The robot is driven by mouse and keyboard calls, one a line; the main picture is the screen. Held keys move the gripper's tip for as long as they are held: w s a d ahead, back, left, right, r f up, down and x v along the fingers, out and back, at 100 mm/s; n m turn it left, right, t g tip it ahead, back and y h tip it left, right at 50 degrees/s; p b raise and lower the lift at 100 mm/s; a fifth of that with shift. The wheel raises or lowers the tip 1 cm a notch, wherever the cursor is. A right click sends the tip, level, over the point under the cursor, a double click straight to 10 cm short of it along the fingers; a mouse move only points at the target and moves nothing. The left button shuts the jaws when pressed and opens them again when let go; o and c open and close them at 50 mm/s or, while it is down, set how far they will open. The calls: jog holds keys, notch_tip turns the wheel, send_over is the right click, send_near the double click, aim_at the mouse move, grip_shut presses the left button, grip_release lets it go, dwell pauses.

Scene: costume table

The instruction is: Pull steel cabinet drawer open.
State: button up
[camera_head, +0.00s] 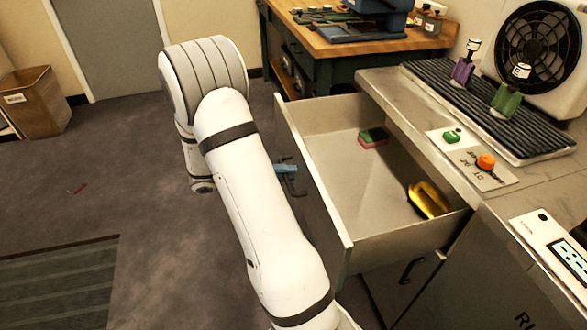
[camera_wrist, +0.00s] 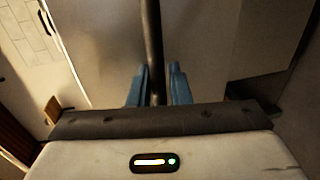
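The steel cabinet drawer (camera_head: 334,205) is pulled well out of the cabinet (camera_head: 480,262), and its inside shows in the head view. Its dark bar handle (camera_head: 296,184) is on the front panel, facing my arm. My gripper's blue fingers (camera_head: 285,168) are at this handle. In the wrist view the handle bar (camera_wrist: 154,40) runs between the two blue fingers (camera_wrist: 158,88), which are close in on both sides of it. Their exact contact is hard to see. My gripper appears shut on the handle.
A green-and-pink sponge (camera_head: 373,137) and a yellow object (camera_head: 428,200) lie in the drawer. The cabinet top holds a fan (camera_head: 540,45), a ribbed black mat (camera_head: 470,105) and buttons. A workbench (camera_head: 350,45) stands behind. The floor (camera_head: 110,190) at left is mostly clear.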

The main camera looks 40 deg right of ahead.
jog(key=v, duration=0.7)
jog(key=shift+w+a, duration=0.2)
jog(key=shift+a, duration=0.15)
jog(key=shift+r+p, duration=0.1)
jog(key=shift+p, duration=0.2)
